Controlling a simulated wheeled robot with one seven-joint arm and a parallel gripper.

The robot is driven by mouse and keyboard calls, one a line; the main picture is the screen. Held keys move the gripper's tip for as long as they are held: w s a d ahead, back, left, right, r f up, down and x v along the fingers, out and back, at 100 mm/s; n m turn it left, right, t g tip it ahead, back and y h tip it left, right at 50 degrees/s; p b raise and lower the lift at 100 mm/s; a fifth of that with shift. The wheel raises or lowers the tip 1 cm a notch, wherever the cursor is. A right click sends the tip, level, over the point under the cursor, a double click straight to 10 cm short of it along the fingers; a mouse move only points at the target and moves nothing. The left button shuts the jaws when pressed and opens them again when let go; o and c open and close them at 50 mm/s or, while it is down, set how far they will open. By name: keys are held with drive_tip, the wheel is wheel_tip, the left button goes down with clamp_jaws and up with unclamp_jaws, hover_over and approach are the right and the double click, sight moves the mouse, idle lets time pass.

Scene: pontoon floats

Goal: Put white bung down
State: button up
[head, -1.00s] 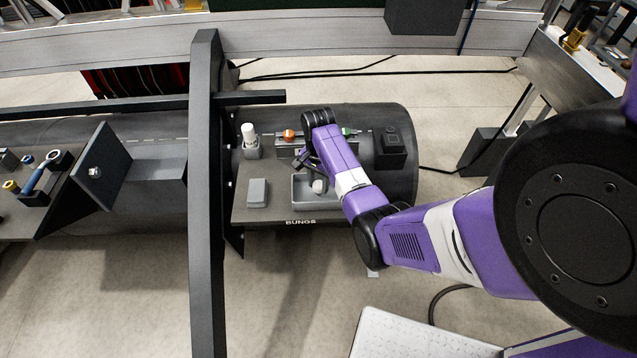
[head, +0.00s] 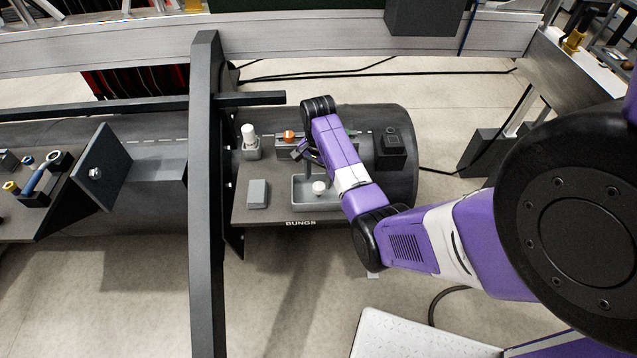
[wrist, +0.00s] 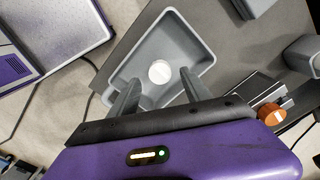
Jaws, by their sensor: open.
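The white bung (head: 319,187) sits in the grey tray (head: 297,203) on the shelf marked BUNGS. In the wrist view the bung (wrist: 160,72) shows as a round white top on the tray floor, apart from the tray walls (wrist: 196,46). My gripper (head: 301,154) is open and empty, behind and above the bung in the head view. In the wrist view its two fingers (wrist: 158,82) stand apart at the tray's near side, with the bung beyond them and clear of both.
A white bottle-like item (head: 249,135) stands in a holder at the shelf's back left. A grey block (head: 258,193) lies left of the tray. An orange knob (head: 289,136) is behind it. A black box (head: 391,148) is at right. A dark upright frame (head: 205,200) stands left.

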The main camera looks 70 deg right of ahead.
sight(319, 186)
wheel_tip(319, 186, up, 8)
drive_tip(key=a+f+n, duration=0.1)
drive_tip(key=a+f, duration=0.2)
drive_tip(key=a+f+n+t+h, duration=0.1)
drive_tip(key=a+f, duration=0.2)
drive_tip(key=w+a+f+n+t+h, duration=0.1)
drive_tip(key=a+f+n, duration=0.1)
drive_tip(key=a+f, duration=0.1)
drive_tip(key=shift+a+f, duration=0.1)
drive_tip(key=shift+a, duration=0.45)
drive_tip(key=s+a+n+t+h, duration=0.1)
drive_tip(key=s+a+n+t, duration=0.25)
drive_tip(key=a, duration=0.55)
drive_tip(key=s+a+n+t, duration=0.2)
drive_tip(key=s+a+n, duration=0.15)
drive_tip(key=a, duration=0.45)
drive_tip(key=s+a+r+n+t+y, duration=0.1)
drive_tip(key=s+a+r+n+t, duration=0.1)
drive_tip(key=r, duration=0.6)
drive_tip(key=s+a+r+n+t+y, duration=0.1)
drive_tip(key=s+a+r+n+t, duration=0.2)
drive_tip(key=r, duration=0.5)
drive_tip(key=s+a+r+n+t+y, duration=0.1)
drive_tip(key=s+a+r+n+t, duration=0.1)
drive_tip(key=s+a+r+n, duration=0.2)
drive_tip(key=s+a+r, duration=0.2)
drive_tip(key=a+r, duration=0.1)
drive_tip(key=r, duration=0.1)
drive_tip(key=shift+f+b, duration=0.85)
drive_tip(key=shift+b, duration=0.2)
